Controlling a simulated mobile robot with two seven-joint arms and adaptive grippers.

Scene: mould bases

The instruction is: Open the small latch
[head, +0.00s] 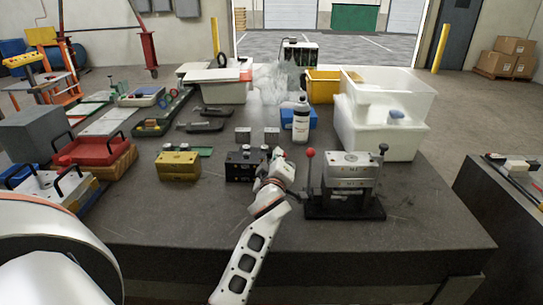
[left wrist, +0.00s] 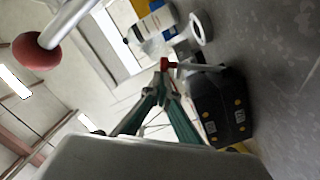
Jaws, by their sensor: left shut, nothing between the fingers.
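My left gripper (head: 274,160) reaches up from the bottom of the head view to the right end of a small black mould block (head: 240,166). It is shut and empty. In the left wrist view, the fingers of my left gripper (left wrist: 163,88) come together just below a small red tip (left wrist: 166,64). A pale bar (left wrist: 200,67) runs from this tip toward the black block (left wrist: 222,108), and it looks like the small latch. I cannot tell whether the fingers touch it. The latch is not clear in the head view. My right gripper is not in view.
A metal press (head: 348,178) with a red-knobbed lever (head: 310,154) stands just right of my gripper; the red knob (left wrist: 37,52) also shows in the left wrist view. A yellow block (head: 178,166) stands left, a bottle (head: 301,122) behind. The table front (head: 200,225) is clear.

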